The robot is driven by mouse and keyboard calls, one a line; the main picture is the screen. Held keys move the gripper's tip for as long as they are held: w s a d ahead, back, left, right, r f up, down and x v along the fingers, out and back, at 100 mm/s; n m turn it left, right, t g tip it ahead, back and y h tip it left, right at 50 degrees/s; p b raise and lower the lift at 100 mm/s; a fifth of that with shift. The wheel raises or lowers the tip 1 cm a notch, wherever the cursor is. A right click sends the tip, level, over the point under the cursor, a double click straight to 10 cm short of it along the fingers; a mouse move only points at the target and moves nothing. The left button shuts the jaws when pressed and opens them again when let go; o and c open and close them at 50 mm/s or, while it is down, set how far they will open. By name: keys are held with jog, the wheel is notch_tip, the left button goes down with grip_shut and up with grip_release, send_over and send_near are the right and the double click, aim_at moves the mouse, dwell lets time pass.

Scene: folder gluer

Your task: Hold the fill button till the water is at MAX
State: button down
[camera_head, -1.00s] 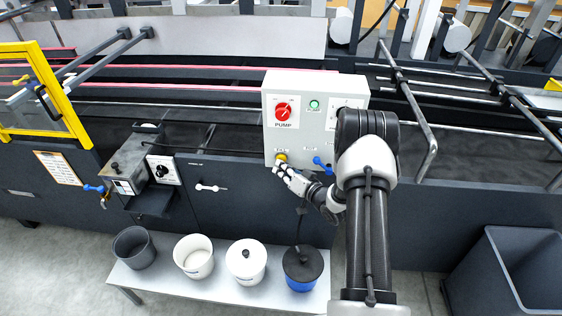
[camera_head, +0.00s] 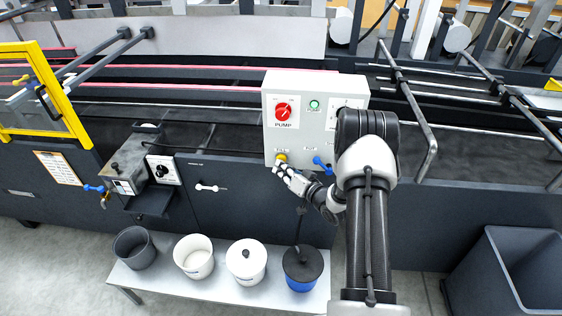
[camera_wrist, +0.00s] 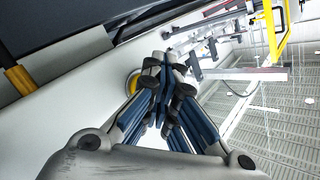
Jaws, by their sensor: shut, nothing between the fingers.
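The white control box (camera_head: 305,120) stands on the machine's front in the head view, with a red PUMP knob (camera_head: 284,109) and a green lamp (camera_head: 314,105). A yellow button (camera_head: 281,157) sits at its lower left. My gripper (camera_head: 279,167) is shut and empty, its fingertips at the yellow button. In the wrist view the shut fingertips (camera_wrist: 167,64) partly cover the yellow button (camera_wrist: 134,83); I cannot tell how far it is pressed. A blue valve handle (camera_head: 321,165) is right of the gripper. My arm hides the box's right side, and I see no water level.
A bench (camera_head: 218,293) below carries a dark pot (camera_head: 134,248), two white pots and a blue pot with a black lid (camera_head: 303,268). A dark open bin (camera_head: 517,270) stands at the lower right. A yellow guard frame (camera_head: 62,93) is at the left.

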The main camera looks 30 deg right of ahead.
jog(key=shift+s+a, duration=0.5)
jog(key=shift+s, duration=0.25)
jog(key=shift+a, duration=0.1)
jog(key=s+a, duration=0.1)
jog(key=s, duration=0.1)
jog(key=s+a, duration=0.1)
jog(key=s, duration=0.1)
jog(key=shift+a+p, duration=0.3)
jog(key=shift+p, duration=0.05)
